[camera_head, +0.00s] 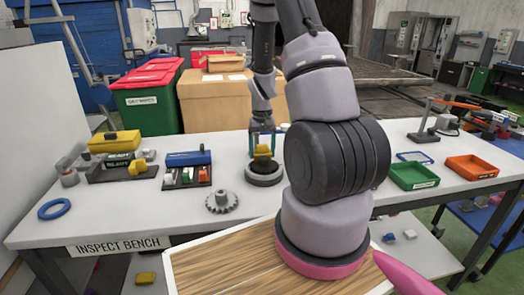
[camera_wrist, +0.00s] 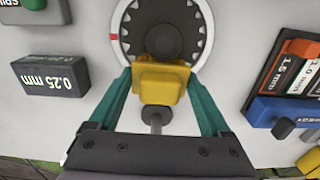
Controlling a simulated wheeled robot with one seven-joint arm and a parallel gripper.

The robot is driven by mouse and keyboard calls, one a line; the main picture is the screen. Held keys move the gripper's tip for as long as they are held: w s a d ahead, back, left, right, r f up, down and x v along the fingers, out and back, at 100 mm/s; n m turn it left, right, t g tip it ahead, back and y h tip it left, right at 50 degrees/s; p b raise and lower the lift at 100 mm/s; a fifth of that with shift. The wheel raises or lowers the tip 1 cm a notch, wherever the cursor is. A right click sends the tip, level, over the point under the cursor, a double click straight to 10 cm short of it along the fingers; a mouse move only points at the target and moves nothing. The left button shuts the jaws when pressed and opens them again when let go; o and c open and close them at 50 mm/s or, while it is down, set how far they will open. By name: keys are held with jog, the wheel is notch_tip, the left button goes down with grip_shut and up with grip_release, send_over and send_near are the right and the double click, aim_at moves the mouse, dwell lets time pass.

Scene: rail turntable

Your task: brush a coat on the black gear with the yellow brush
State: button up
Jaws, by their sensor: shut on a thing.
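My gripper (camera_wrist: 163,90) is shut on the yellow brush (camera_wrist: 161,84), its teal fingers on either side of the handle. In the head view my gripper (camera_head: 262,133) holds the yellow brush (camera_head: 262,151) over the round turntable (camera_head: 265,182). The black gear (camera_wrist: 140,15) lies inside the turntable's pale ring, which carries a red mark. The brush head overlaps the near part of the gear in the wrist view; its bristles are hidden, so I cannot tell if they touch.
A grey gear (camera_head: 221,202) lies on the bench left of the turntable. A blue-lidded rack (camera_head: 188,159), a yellow toolbox (camera_head: 114,141) and a blue ring (camera_head: 54,208) stand further left. Green (camera_head: 413,176) and orange (camera_head: 471,168) trays are at right. A 0.25 mm block (camera_wrist: 48,76) sits nearby.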

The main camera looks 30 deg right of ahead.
jog(key=shift+w+d, duration=0.15)
jog(key=shift+w, duration=0.3)
dwell(0.3)
jog(key=shift+s, duration=0.15)
jog(key=shift+s, duration=0.3)
dwell(0.3)
jog(key=shift+w, duration=0.15)
jog(key=shift+w, duration=0.3)
dwell(0.5)
jog(key=shift+r, duration=3.55)
